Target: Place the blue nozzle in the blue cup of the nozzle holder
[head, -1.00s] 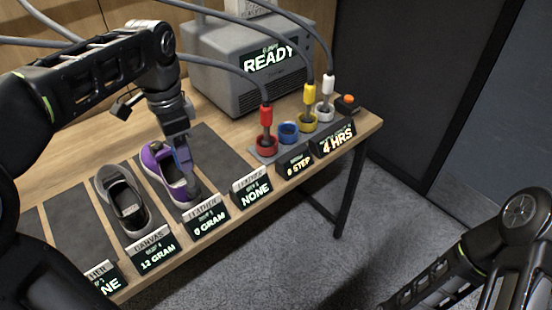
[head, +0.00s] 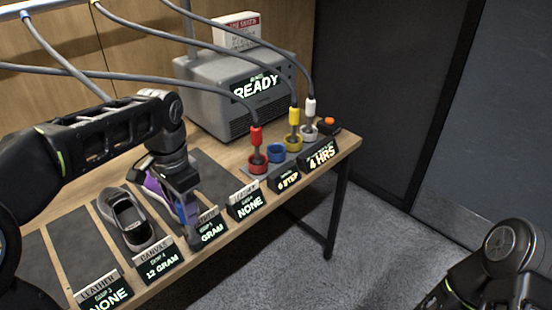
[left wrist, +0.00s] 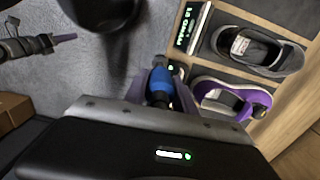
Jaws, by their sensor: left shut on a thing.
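In the left wrist view, the blue nozzle (left wrist: 160,82) is held between the purple fingers of my left gripper (left wrist: 160,98). The blue cup (head: 276,153) of the nozzle holder (head: 258,175) stands to the right, apart from my gripper, between the red cup (head: 257,164) and the yellow cup (head: 293,143).
Red (head: 256,136), yellow (head: 294,116) and white (head: 310,107) nozzles on hoses stand in their cups. A grey machine (head: 210,95) reads READY behind. A grey sneaker (head: 130,219) is at left. Label displays (head: 246,201) line the front edge. Hoses cross above the table.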

